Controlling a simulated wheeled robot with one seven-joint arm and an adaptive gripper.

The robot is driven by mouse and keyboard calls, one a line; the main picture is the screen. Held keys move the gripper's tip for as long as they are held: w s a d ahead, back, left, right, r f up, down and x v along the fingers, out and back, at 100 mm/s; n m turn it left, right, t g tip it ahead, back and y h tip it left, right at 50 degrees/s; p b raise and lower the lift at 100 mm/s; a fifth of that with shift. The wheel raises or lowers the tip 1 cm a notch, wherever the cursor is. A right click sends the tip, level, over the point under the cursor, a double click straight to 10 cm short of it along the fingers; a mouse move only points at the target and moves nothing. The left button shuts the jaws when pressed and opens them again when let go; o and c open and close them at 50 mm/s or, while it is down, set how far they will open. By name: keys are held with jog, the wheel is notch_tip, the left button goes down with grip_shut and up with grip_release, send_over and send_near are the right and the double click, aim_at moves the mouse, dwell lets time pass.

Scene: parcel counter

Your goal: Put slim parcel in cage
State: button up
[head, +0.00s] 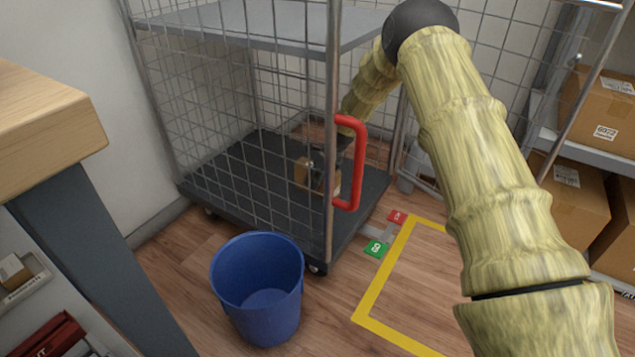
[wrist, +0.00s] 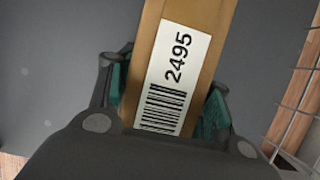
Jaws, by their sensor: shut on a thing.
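The cage (head: 255,190) is a wire-mesh roll cage with a dark base deck, a grey upper shelf and a red handle (head: 351,162). My arm reaches into its lower part. My gripper (head: 318,160) is low inside the cage, partly hidden behind mesh and the handle. It is shut on the slim parcel (head: 304,173), a brown box just above or on the dark deck; I cannot tell which. In the wrist view the slim parcel (wrist: 187,60) has a white label reading 2495, between the green-padded fingers of my gripper (wrist: 165,105). The dark deck (wrist: 60,60) fills the background.
A blue bin (head: 258,285) stands on the floor before the cage. A wooden counter (head: 45,115) is at left. Shelves with cartons (head: 603,110) are at right. Yellow floor tape (head: 385,290) and red and green markers (head: 376,249) lie right of the cage.

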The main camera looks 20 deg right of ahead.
dwell(0.3)
jog(key=o, duration=1.3)
jog(key=p+v, duration=0.6)
jog(key=v, duration=0.6)
